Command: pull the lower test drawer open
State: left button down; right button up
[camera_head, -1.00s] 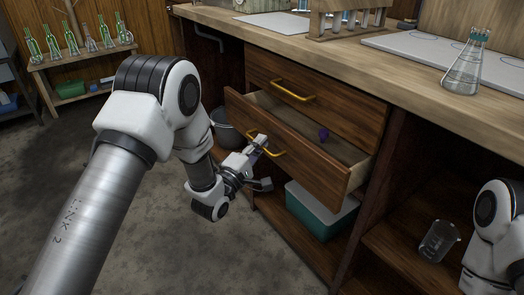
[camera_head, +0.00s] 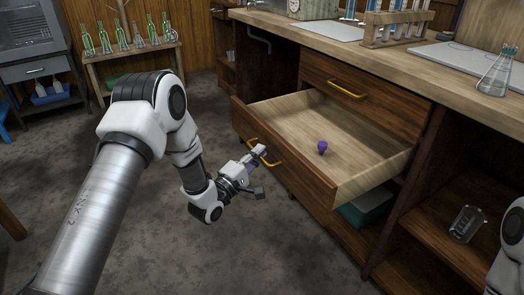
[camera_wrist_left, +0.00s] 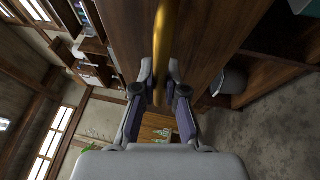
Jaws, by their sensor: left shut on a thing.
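The lower drawer (camera_head: 285,166) of the wooden bench stands well open, and its pale inside shows. A small purple thing (camera_head: 322,147) lies on the drawer floor. My left gripper (camera_head: 258,155) is at the drawer's front and is shut on its yellow handle (camera_head: 268,156). In the left wrist view the handle (camera_wrist_left: 161,40) runs down between the two fingers (camera_wrist_left: 161,90). The upper drawer with its own yellow handle (camera_head: 346,89) is closed. My right gripper is not in view; only a bit of white arm shows at the right edge.
A teal bin (camera_head: 366,206) sits below the open drawer, partly hidden by it. A flask (camera_head: 497,72) and a test tube rack (camera_head: 396,26) stand on the benchtop. The floor before the drawer is clear.

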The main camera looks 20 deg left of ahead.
pick_arm(q)
jog(key=shift+s+a, duration=0.1)
jog(key=shift+s, duration=0.05)
jog(key=c, duration=1.2)
grip_release()
jog(key=v, duration=1.2)
